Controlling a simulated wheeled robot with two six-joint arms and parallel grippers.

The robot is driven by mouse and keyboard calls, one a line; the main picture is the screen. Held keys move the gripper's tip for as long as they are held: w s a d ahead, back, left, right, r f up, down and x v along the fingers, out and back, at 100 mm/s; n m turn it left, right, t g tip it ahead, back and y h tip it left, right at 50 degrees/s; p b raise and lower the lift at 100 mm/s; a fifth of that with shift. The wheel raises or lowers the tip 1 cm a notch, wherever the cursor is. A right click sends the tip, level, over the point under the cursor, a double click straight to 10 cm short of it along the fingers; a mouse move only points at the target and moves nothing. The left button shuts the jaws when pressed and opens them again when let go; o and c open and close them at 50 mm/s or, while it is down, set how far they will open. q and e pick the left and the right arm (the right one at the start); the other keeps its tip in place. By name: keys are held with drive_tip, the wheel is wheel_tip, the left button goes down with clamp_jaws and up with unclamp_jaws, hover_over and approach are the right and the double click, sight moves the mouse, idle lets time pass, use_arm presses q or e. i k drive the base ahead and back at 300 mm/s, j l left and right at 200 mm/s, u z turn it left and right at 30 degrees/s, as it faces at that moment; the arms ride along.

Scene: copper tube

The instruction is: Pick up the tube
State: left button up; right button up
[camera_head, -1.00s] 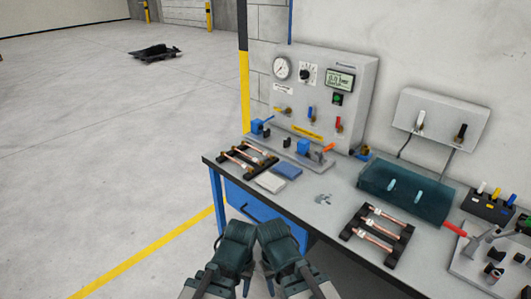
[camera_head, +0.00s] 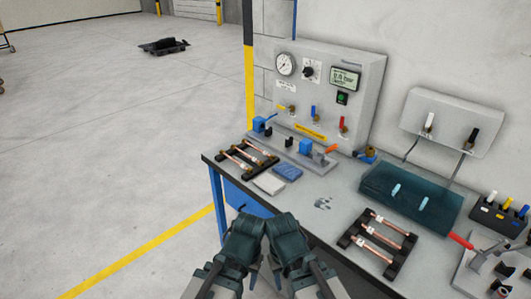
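Copper tubes (camera_head: 380,236) with pale labels lie side by side across a black rack (camera_head: 399,262) at the right front of the bench. More copper tubes (camera_head: 248,153) lie on a second black rack (camera_head: 229,166) at the bench's left end. Which tube is meant I cannot tell. My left gripper (camera_head: 250,275) and my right gripper (camera_head: 277,278) are close together at the bottom centre, in front of the bench's front edge and apart from both racks. Their fingers are small and partly hidden, so I cannot tell whether they are open.
A grey test panel (camera_head: 335,75) with gauge and valves stands at the back of the bench (camera_head: 330,187). A blue cloth (camera_head: 288,172), a white pad (camera_head: 268,183) and a dark teal mat (camera_head: 425,205) lie on it. A red-handled tool (camera_head: 461,240) is at right.

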sight(222, 152)
drive_tip(key=z, duration=3.6)
drive_tip(key=k+j, duration=0.7)
drive_tip(key=k, duration=0.15)
drive_tip(key=k+j+u, duration=0.15)
drive_tip(key=u, duration=2)
